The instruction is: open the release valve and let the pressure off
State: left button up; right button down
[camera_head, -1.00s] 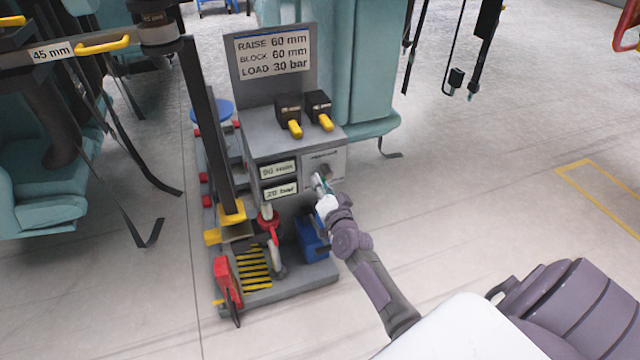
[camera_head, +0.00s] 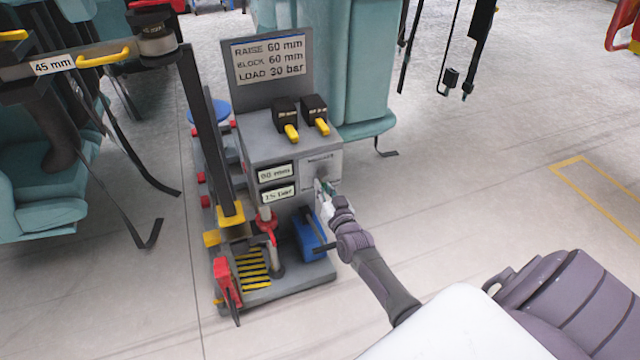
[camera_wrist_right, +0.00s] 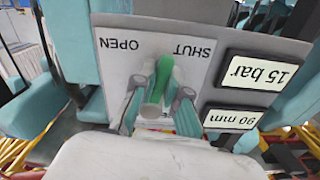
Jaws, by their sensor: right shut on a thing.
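The release valve's green lever (camera_wrist_right: 164,72) stands on a grey panel (camera_wrist_right: 110,68) marked OPEN and SHUT, upside down in the right wrist view. Its green end points between the two words, nearer SHUT in the picture. My right gripper (camera_wrist_right: 157,108) is shut on the lever, with one finger on each side. In the head view my right gripper (camera_head: 327,188) is at the front of the grey machine (camera_head: 262,145) and hides most of the valve. The pressure display (camera_wrist_right: 262,73) reads 15 bar. My left gripper is not in view.
A second display (camera_wrist_right: 232,117) reads 90 mm. Two black switch boxes with yellow levers (camera_head: 291,132) sit on top of the machine, below a sign (camera_head: 270,60) reading LOAD 30 bar. Teal seats (camera_head: 365,70) stand behind and left.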

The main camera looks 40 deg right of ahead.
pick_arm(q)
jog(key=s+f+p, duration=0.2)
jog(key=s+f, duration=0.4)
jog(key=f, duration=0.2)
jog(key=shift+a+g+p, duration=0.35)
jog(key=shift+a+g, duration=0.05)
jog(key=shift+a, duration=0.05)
pick_arm(e)
jog(key=shift+s+d+r+n, duration=0.15)
jog(key=shift+d+n, duration=0.35)
jog(key=shift+n, duration=1.35)
jog(key=shift+s+d+r+n, duration=0.1)
jog(key=shift+d+n, duration=0.35)
jog(key=shift+n, duration=1.35)
jog(key=shift+s+d+r+n, duration=0.15)
jog(key=shift+d+n, duration=0.35)
jog(key=shift+n, duration=1.35)
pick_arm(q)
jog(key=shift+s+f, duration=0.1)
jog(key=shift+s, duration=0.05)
pick_arm(e)
jog(key=c, duration=1.2)
grip_release()
jog(key=v, duration=1.2)
jog(key=shift+r, duration=0.1)
